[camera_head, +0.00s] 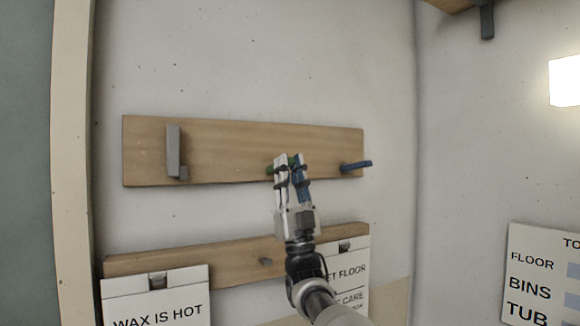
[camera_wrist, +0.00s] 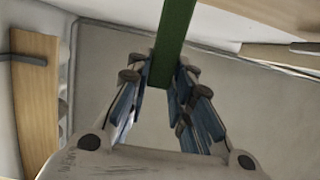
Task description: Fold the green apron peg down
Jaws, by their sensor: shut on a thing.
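The green apron peg (camera_head: 269,169) is on the upper wooden board (camera_head: 225,150), mostly hidden behind my gripper in the head view. My gripper (camera_head: 288,163) is at the board, with its fingers around the peg. In the wrist view the green peg (camera_wrist: 175,40) runs from the top edge down between the fingertips of my gripper (camera_wrist: 163,82), which are shut on it. The head view does not show clearly how far the peg is folded.
A grey peg (camera_head: 173,150) stands upright at the board's left, and a blue peg (camera_head: 357,165) sticks out at its right. A lower board (camera_head: 230,264) holds a "WAX IS HOT" sign (camera_head: 155,300) and a floor sign (camera_head: 348,268) beside my arm.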

